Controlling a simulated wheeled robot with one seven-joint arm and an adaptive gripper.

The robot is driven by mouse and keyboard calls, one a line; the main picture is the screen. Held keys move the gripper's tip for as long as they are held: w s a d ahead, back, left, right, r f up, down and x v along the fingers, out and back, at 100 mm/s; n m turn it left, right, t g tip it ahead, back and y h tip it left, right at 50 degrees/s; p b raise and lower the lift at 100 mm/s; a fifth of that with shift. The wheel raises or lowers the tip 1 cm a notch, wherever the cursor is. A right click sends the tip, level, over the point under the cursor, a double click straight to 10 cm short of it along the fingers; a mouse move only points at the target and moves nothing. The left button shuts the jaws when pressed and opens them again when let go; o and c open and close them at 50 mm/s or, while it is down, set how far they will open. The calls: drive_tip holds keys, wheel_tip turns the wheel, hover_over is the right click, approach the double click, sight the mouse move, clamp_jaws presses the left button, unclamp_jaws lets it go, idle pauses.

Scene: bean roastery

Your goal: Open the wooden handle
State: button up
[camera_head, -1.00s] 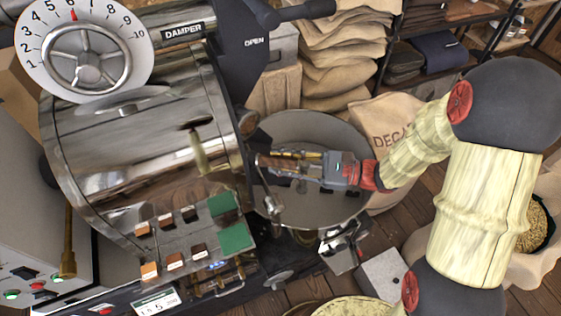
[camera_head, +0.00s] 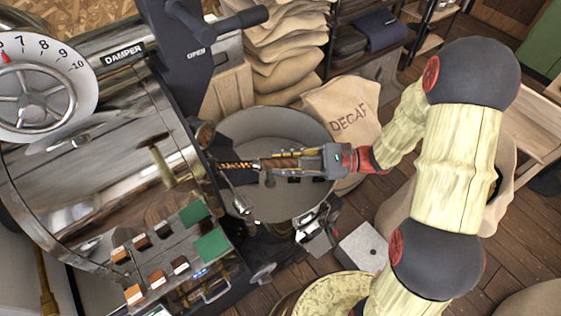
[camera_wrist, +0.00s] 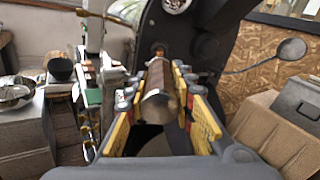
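The wooden handle (camera_wrist: 159,98) is a dark brown cylinder with a pale band and a brass-coloured end piece. In the wrist view it points toward me from the dark front of the roaster, between the two yellow-padded fingers. My gripper (camera_wrist: 158,76) has its fingers spread on both sides of the handle, with narrow gaps showing. In the head view my gripper (camera_head: 262,162) reaches left over the round cooling tray (camera_head: 295,205) to the roaster front. There the fingers largely hide the handle, and contact cannot be made out.
The steel roaster drum (camera_head: 90,150) fills the left, with a damper dial (camera_head: 40,95) and a switch panel (camera_head: 165,255). Stacked sacks (camera_head: 285,45) and a DECAF sack (camera_head: 345,115) stand behind the tray.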

drive_tip(key=o, duration=0.4)
drive_tip(key=d, duration=1.2)
drive_tip(key=shift+s, duration=0.15)
